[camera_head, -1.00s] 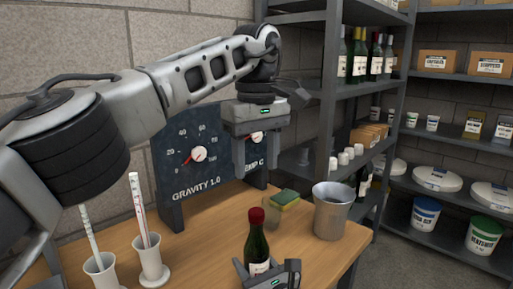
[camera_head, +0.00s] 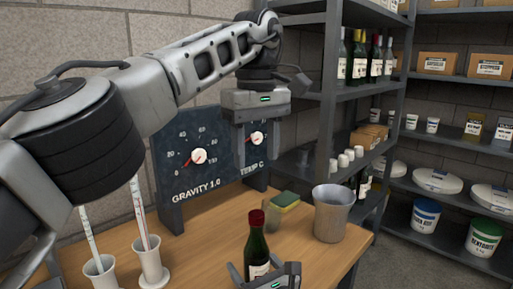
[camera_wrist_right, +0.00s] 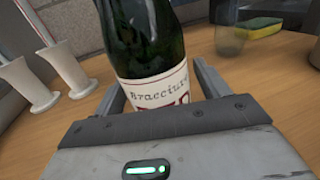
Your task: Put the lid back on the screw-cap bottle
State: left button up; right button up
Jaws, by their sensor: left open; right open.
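A dark green bottle (camera_head: 257,244) with a white label stands upright on the wooden table, and a red cap (camera_head: 256,217) sits on top of its neck. Whether the cap is screwed tight cannot be told. My left gripper (camera_head: 258,148) is open and empty, above and behind the bottle, in front of the gauge board. My right gripper (camera_head: 263,272) is low at the bottle, its open fingers on either side. In the right wrist view the bottle (camera_wrist_right: 143,45) rises between the spread fingers (camera_wrist_right: 162,88); its top is out of view there.
A metal bucket (camera_head: 332,213) stands right of the bottle, with a yellow-green sponge (camera_head: 286,202) and a clear glass (camera_head: 272,213) behind it. Two white cylinders (camera_head: 151,264) holding thin instruments stand at left. The gauge board (camera_head: 205,165) and shelves (camera_head: 335,100) bound the back.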

jog(key=v, duration=1.6)
jog(key=shift+w, duration=0.1)
